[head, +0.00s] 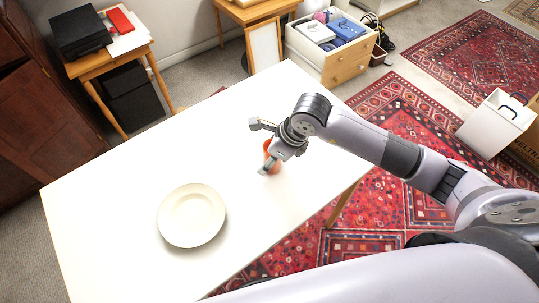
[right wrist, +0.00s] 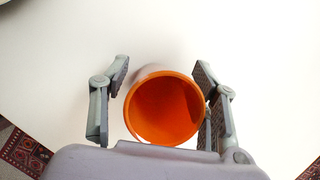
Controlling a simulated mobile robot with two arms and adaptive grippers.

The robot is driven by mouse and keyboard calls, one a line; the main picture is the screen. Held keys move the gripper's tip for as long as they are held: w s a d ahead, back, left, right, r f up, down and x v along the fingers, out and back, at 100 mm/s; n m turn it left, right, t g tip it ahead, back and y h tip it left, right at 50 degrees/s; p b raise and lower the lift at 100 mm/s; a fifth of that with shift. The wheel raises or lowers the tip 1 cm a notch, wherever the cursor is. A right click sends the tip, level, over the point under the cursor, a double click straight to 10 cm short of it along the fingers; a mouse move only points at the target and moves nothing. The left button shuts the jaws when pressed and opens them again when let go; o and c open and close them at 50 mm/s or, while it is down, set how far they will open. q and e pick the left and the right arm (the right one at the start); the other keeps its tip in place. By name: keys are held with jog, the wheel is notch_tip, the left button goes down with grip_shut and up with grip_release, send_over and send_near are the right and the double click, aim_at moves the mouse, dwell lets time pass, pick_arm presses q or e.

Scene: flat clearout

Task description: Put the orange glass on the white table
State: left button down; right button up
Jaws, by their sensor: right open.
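The orange glass (right wrist: 165,108) stands on the white table (head: 110,190), its open mouth facing the right wrist camera. In the head view the glass (head: 268,150) is partly hidden behind my right gripper (head: 262,148). My right gripper (right wrist: 163,100) is open, with one finger on each side of the glass. The right finger is close to the glass wall or touching it; I cannot tell which. A gap shows between the left finger and the glass. My left gripper is not in view.
A cream plate (head: 191,216) lies on the table to the left of the glass. The rest of the tabletop is clear. A drawer unit (head: 345,68) with boxes stands behind the table, and a small wooden side table (head: 88,68) stands at the back left.

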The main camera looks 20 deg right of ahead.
jog(key=shift+r, duration=0.25)
jog(key=v, duration=1.1)
jog(key=shift+s+d+r, duration=0.15)
jog(key=shift+s+r, duration=0.05)
jog(key=shift+r, duration=0.1)
